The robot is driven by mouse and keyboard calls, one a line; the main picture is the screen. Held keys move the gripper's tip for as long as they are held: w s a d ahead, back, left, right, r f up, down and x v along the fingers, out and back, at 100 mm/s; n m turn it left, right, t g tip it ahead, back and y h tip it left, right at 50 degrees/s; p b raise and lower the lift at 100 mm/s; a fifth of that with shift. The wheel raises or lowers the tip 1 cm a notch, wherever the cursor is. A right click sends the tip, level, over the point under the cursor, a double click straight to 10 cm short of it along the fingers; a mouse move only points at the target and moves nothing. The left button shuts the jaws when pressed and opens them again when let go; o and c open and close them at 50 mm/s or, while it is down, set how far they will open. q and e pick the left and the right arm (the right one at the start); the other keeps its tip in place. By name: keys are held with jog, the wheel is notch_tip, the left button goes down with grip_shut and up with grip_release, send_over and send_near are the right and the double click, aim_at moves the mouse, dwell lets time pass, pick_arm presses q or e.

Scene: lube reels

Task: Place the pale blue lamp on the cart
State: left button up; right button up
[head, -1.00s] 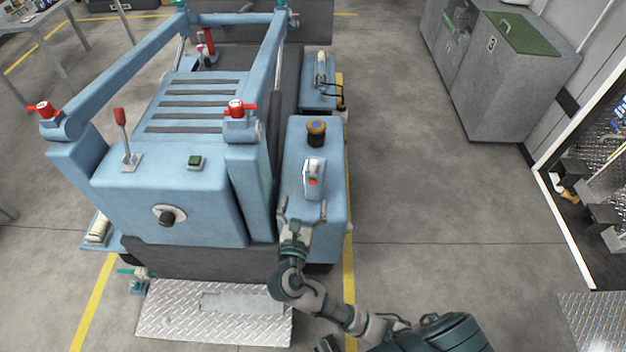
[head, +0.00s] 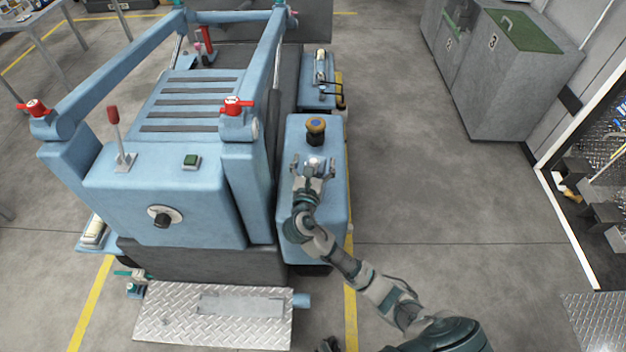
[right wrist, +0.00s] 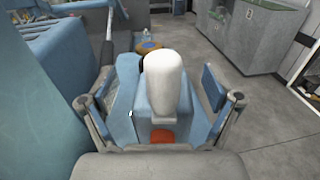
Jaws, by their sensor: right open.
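The lamp (head: 314,161) stands upright on the blue side box of the large blue machine. It has a white rounded top. The right wrist view shows the white top (right wrist: 166,75) and an orange-red patch low on its pale blue body. My right gripper (head: 313,170) is open, with one finger on each side of the lamp. In the right wrist view the fingers of the gripper (right wrist: 163,100) stand apart from the lamp, with gaps on both sides. The frames do not make clear which part is the cart.
A black knob with an orange ring (head: 316,127) stands just behind the lamp. The machine's blue post and rail (head: 262,80) rise close on the left. Grey cabinets (head: 512,75) stand at the back right. The floor right of the machine is clear.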

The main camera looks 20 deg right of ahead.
jog(key=shift+s+d, duration=0.1)
jog(key=shift+d, duration=0.2)
jog(key=shift+c, duration=0.4)
jog(key=shift+d, duration=0.1)
jog(key=c, duration=0.8)
jog(key=shift+a, duration=0.25)
grip_shut()
jog(key=shift+a+r, duration=0.1)
jog(key=shift+a, duration=0.1)
